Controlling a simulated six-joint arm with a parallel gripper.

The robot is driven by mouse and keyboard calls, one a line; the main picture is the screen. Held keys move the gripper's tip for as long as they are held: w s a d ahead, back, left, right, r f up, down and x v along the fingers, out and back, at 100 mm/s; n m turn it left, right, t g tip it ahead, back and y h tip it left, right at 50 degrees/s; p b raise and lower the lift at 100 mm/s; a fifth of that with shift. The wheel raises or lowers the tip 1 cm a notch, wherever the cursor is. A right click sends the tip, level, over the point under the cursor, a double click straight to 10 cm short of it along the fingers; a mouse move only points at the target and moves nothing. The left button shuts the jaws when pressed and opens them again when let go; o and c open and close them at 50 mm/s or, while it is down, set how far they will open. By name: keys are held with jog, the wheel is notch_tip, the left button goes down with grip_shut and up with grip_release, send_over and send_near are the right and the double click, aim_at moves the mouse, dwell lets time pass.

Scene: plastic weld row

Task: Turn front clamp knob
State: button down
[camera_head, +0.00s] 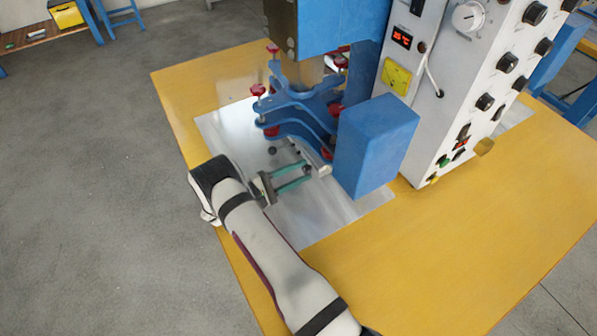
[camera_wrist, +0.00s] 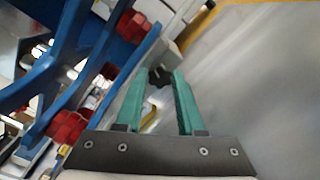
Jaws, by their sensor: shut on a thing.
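My gripper (camera_head: 305,172) reaches in from the left, low over the metal plate, toward the front of the blue clamp frame (camera_head: 288,103). Its two teal fingers also show in the wrist view (camera_wrist: 160,80). There a small dark, lobed knob (camera_wrist: 160,76) sits between the fingertips, and the gripper is shut on it. The knob is at the end of a grey metal piece (camera_wrist: 165,55). In the head view the fingertips are beside a silvery cylindrical part (camera_head: 322,169), and the held knob is hard to make out there.
A blue box-shaped housing (camera_head: 372,145) stands just right of my gripper. Several red knobs (camera_head: 258,90) stick out of the clamp frame. A white control cabinet (camera_head: 440,90) stands behind on the yellow table (camera_head: 480,235). The metal plate (camera_head: 330,215) is bare in front of my gripper.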

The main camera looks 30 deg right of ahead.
jog(key=shift+n, duration=1)
jog(key=c, duration=0.5)
grip_release()
jog(key=a, duration=1.6)
jog(key=shift+d, duration=0.1)
